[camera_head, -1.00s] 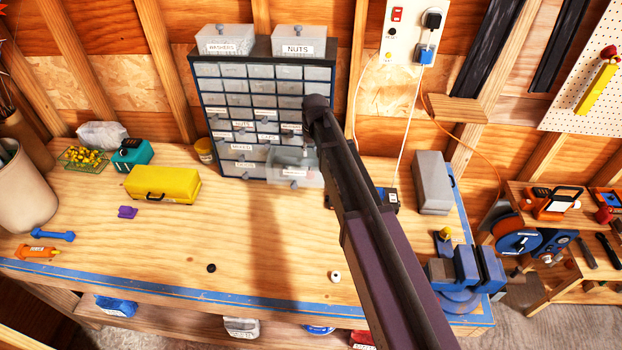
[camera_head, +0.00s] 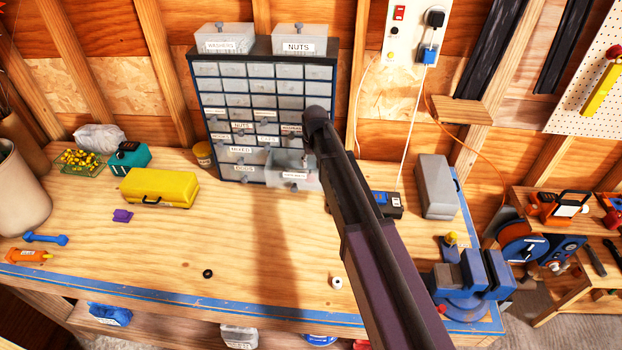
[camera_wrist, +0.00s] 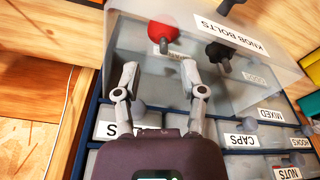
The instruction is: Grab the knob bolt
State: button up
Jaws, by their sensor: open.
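A clear drawer labelled KNOB BOLTS (camera_wrist: 262,80) is pulled out of the cabinet. It also shows in the head view (camera_head: 308,184), low on the cabinet's right side. In the wrist view a red knob bolt (camera_wrist: 162,33) and a black star-shaped knob bolt (camera_wrist: 218,53) appear in the drawer, each with a metal shank. My gripper (camera_wrist: 160,74) is open and empty, its fingers apart at the drawer. The red knob shows just beyond and between the fingertips; the black one is to their right. In the head view my arm hides the gripper.
The drawer cabinet (camera_head: 222,107) stands at the bench's back, with washers (camera_head: 224,40) and nuts (camera_head: 299,42) bins on top. A yellow toolbox (camera_head: 160,188) is left, a grey box (camera_head: 437,187) and blue vise (camera_head: 465,277) right. The bench middle is mostly clear.

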aim_at(310, 170)
jog(key=shift+f, duration=0.1)
jog(key=shift+w+a+f+b, duration=0.1)
jog(key=shift+f+b, duration=0.75)
jog(key=shift+w+a+f+b, duration=0.15)
jog(key=shift+f+b, duration=0.65)
jog(key=shift+b, duration=0.1)
jog(key=shift+w+a+f+b, duration=0.1)
jog(key=shift+f+b, duration=0.75)
grip_shut()
